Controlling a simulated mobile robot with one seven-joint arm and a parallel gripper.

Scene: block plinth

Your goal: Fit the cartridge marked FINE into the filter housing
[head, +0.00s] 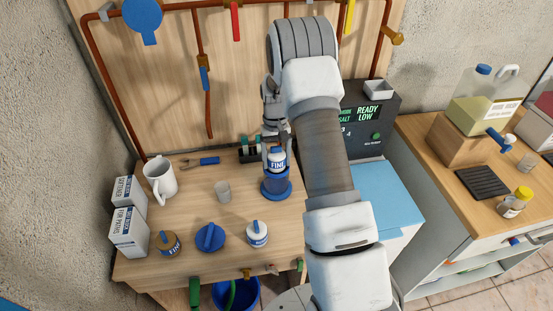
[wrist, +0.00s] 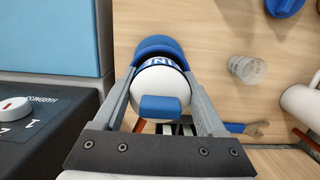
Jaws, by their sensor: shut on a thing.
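A white cartridge (head: 278,154) with a blue band marked FINE is upright at the blue filter housing (head: 276,190) on the wooden bench. My gripper (head: 274,142) is shut on its top from above. In the wrist view the fingers of my gripper (wrist: 160,84) flank the cartridge's round white top (wrist: 174,79) and its blue tab. The blue housing (wrist: 157,43) shows just beyond it. The cartridge's lower part meets the housing's upper part; I cannot tell how deep it sits. A blue cap (head: 210,237) lies at the front of the bench.
A brown-topped cartridge (head: 167,243) and another white one (head: 257,233) stand near the front edge. A dark control unit (head: 372,118) is at the back right.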

